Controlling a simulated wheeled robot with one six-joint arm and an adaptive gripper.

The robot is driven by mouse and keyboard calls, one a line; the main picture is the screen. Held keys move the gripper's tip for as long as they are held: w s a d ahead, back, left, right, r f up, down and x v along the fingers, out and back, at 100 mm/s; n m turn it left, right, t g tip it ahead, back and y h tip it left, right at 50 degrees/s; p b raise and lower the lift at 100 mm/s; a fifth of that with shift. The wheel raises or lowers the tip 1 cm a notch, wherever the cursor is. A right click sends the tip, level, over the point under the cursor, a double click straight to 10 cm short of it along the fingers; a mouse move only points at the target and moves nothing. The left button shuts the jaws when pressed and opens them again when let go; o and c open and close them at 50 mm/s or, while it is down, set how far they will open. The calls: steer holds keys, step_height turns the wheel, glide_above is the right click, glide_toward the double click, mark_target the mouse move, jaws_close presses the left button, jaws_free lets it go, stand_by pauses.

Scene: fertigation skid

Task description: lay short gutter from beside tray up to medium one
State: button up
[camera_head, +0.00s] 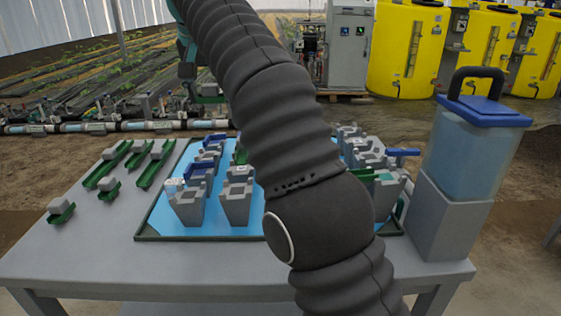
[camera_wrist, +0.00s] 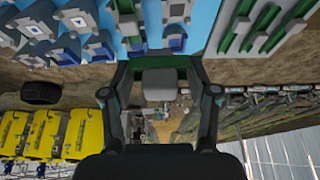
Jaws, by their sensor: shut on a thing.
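My gripper (camera_wrist: 163,80) is shut on a green gutter piece (camera_wrist: 172,63) with a grey block (camera_wrist: 160,83) on it, seen between the fingers in the wrist view. Its length is hard to judge. In the head view my dark arm crosses the middle and hides part of the tray. The blue tray (camera_head: 218,232) holds several grey stands (camera_head: 236,203), some with blue or green channels on top. Which channel is the medium gutter is unclear. Several green gutters with grey blocks lie left of the tray, including long ones (camera_head: 107,166) and short ones (camera_head: 61,213).
A water tank with a blue lid (camera_head: 470,150) stands on a grey block at the table's right end. The table (camera_head: 95,240) is clear at its front left. Pipes, a grey cabinet (camera_head: 347,45) and yellow tanks (camera_head: 408,50) stand behind.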

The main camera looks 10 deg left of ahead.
steer(key=s+d+f+b, duration=0.2)
steer(key=d+f+b, duration=0.8)
steer(key=d+b, duration=0.1)
steer(key=shift+f+b, duration=0.3)
steer(key=shift+f, duration=0.35)
steer(key=shift+f+b, duration=0.3)
steer(key=shift+b, duration=0.05)
steer(key=o, duration=1.2)
steer(key=shift+c, duration=0.2)
